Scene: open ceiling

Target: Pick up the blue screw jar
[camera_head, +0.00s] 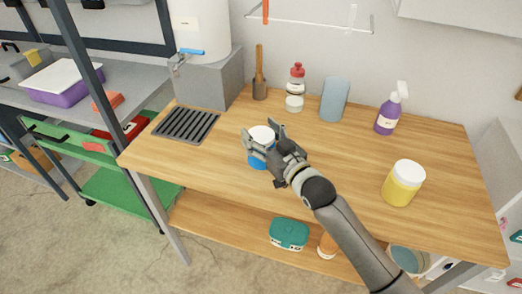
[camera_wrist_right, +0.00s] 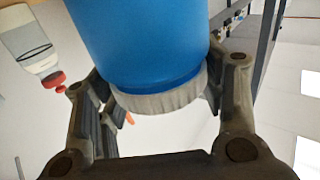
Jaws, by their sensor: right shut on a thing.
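The blue screw jar (camera_head: 258,161) with a white lid is at the left-middle of the wooden table (camera_head: 330,175). My right gripper (camera_head: 264,140) is around the jar near its lid, with a finger on each side. In the right wrist view the blue jar body (camera_wrist_right: 140,40) and its pale ribbed lid (camera_wrist_right: 160,101) sit between the two fingers of the right gripper (camera_wrist_right: 160,100), which is shut on it. The head view does not clearly show whether the jar's base touches the table. My left gripper is not in view.
A yellow jar (camera_head: 402,184) stands at the right. A purple spray bottle (camera_head: 388,115), a blue-grey container (camera_head: 334,99), a red-capped bottle (camera_head: 294,91) and a brown holder (camera_head: 260,88) line the back. A dark grate (camera_head: 186,123) lies at the left. The table's middle is clear.

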